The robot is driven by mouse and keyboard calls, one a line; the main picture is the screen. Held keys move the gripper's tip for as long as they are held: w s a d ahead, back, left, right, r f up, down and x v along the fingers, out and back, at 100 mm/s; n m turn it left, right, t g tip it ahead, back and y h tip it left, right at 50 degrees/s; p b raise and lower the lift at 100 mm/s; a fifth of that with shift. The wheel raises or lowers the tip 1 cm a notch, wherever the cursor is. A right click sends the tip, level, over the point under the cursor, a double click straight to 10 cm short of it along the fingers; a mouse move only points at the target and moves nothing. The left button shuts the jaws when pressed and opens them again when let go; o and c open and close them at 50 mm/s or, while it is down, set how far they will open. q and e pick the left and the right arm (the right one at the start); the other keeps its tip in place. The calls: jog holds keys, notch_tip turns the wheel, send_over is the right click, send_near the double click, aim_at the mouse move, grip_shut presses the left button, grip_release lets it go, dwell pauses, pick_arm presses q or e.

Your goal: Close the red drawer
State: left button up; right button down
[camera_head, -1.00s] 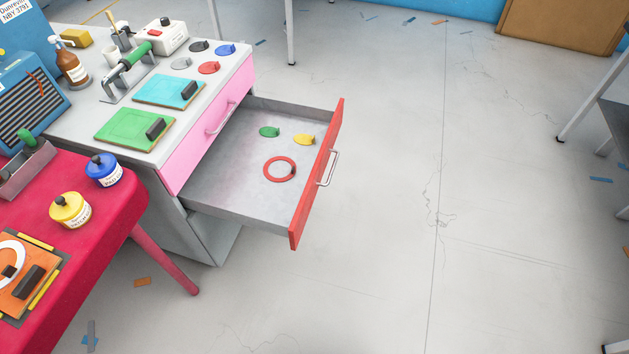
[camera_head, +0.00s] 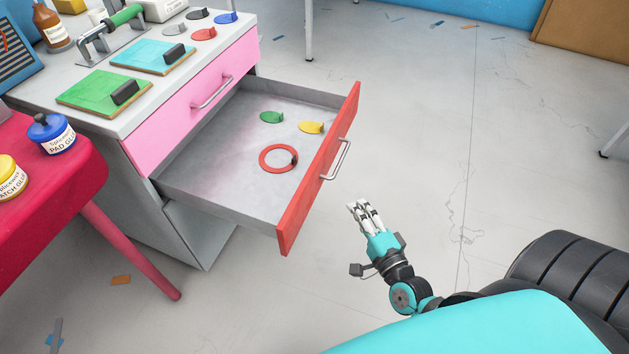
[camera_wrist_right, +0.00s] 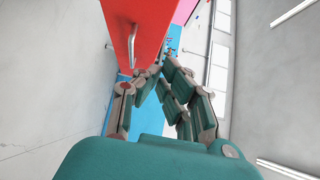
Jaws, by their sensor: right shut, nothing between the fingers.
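The red drawer (camera_head: 320,175) is pulled far out of the grey cabinet, below a shut pink drawer (camera_head: 192,115). Its red front has a silver handle (camera_head: 337,158). Inside lie a green piece (camera_head: 271,117), a yellow piece (camera_head: 311,127) and a red ring (camera_head: 263,163). My right gripper (camera_head: 359,207) is shut and empty, in front of the red drawer front, to the right of and below the handle, apart from it. In the right wrist view the red front (camera_wrist_right: 138,28) and its handle (camera_wrist_right: 132,45) show beyond the fingertips (camera_wrist_right: 145,76). My left gripper is not in view.
A red table (camera_head: 75,185) stands at left, with blue (camera_head: 52,137) and yellow (camera_head: 10,180) jars. The cabinet top (camera_head: 115,65) holds green and blue boards and several coloured pieces. The floor right of the drawer is clear.

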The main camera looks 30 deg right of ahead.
send_near(318, 165)
jog(key=w+d, duration=0.2)
jog(key=d, duration=0.1)
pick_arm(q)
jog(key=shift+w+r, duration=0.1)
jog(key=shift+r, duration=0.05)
pick_arm(e)
jog(key=w+a, duration=0.2)
jog(key=w, duration=0.1)
jog(key=shift+w+a+f, duration=0.1)
jog(key=shift+a, duration=0.05)
